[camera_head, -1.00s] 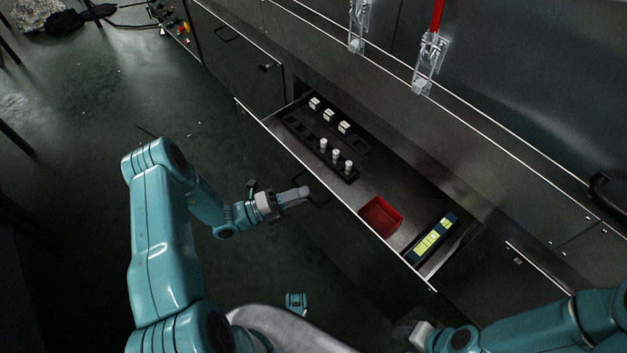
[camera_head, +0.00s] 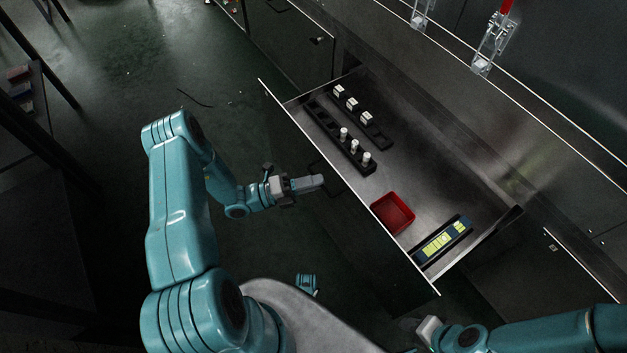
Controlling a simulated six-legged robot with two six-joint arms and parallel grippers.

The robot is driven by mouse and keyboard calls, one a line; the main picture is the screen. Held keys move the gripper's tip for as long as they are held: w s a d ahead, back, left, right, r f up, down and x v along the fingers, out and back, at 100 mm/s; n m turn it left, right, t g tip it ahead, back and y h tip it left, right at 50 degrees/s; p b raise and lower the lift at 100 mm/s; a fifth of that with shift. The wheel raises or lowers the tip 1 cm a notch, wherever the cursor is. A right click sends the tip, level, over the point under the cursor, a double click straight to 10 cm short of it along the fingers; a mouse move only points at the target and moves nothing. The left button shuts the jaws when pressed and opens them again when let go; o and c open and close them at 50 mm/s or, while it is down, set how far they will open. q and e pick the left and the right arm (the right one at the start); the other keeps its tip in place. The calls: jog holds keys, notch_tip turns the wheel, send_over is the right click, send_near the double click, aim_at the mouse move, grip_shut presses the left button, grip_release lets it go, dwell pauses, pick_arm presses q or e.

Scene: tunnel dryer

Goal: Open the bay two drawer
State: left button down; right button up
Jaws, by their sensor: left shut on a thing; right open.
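The open drawer (camera_head: 290,112) stands well out from the dark metal cabinet, its front panel edge running diagonally across the view. My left gripper (camera_head: 318,182) is shut on the drawer's dark handle (camera_head: 327,178) on the outer side of the front panel; the fingers hide part of the handle. My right gripper (camera_head: 428,330) is at the bottom of the view, apart from the drawer; its jaws are partly hidden.
The drawer holds dark racks with several white pieces (camera_head: 355,146), a red tray (camera_head: 393,213) and a dark blue case with yellow labels (camera_head: 442,240). Latches (camera_head: 491,45) are on the cabinet above. The floor (camera_head: 120,90) at the left is mostly clear.

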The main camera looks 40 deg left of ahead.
pick_arm(q)
jog(key=shift+a, duration=0.15)
jog(key=shift+w, duration=0.1)
jog(key=c, duration=1.2)
grip_release()
jog(key=shift+c, duration=0.2)
jog(key=v, duration=1.6)
